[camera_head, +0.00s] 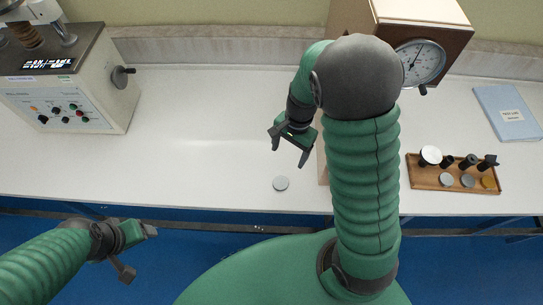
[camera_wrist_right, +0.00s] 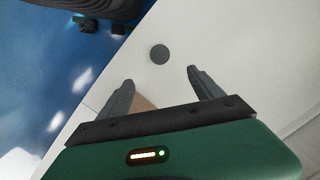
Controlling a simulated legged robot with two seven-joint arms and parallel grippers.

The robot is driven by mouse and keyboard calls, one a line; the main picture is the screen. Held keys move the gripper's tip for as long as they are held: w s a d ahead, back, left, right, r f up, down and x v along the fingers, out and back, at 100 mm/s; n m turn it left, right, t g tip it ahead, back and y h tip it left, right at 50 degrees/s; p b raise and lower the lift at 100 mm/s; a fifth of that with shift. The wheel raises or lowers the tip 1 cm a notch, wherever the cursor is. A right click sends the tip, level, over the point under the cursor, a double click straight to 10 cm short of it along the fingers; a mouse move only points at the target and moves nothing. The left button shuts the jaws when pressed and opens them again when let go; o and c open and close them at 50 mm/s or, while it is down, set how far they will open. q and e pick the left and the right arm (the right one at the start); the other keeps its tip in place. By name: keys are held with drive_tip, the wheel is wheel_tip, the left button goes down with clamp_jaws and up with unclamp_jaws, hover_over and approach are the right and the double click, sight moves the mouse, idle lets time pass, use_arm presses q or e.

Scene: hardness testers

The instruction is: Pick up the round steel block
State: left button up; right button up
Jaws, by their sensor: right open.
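The round steel block (camera_head: 281,183) is a small grey disc lying flat on the white bench, close to its front edge. It also shows in the right wrist view as a dark disc (camera_wrist_right: 159,54), ahead of the fingertips and between their lines. My right gripper (camera_head: 290,149) is open and empty above the bench, apart from the block and behind it in the head view. Its two fingers (camera_wrist_right: 160,76) stand well apart in the wrist view. My left gripper (camera_head: 139,254) is at the lower left, in front of the bench over the blue floor, with its fingers spread and nothing between them.
A wooden tray (camera_head: 426,178) with several discs and black fittings is at the right. A blue folder (camera_head: 508,112) lies behind it. A hardness tester (camera_head: 75,90) stands at the left; another with a dial (camera_head: 420,62) is behind my right arm. The bench middle-left is clear.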

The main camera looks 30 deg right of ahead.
drive_tip(key=w+f+m, duration=0.1)
drive_tip(key=f+m, duration=0.1)
drive_tip(key=b, duration=0.1)
hover_over(281, 182)
drive_tip(key=d, duration=0.2)
drive_tip(key=f, duration=0.9)
drive_tip(key=shift+w+f, duration=0.25)
drive_tip(key=shift+w, duration=0.05)
drive_tip(key=shift+a+f, duration=0.1)
drive_tip(key=shift+f, duration=0.3)
drive_tip(key=f, duration=0.1)
drive_tip(key=a+f, duration=0.1)
drive_tip(key=f, duration=0.2)
drive_tip(key=shift+s+a+f, duration=0.25)
drive_tip(key=shift+s+a, duration=0.15)
drive_tip(key=shift+w+f, duration=0.1)
drive_tip(key=shift+f, duration=0.1)
clamp_jaws()
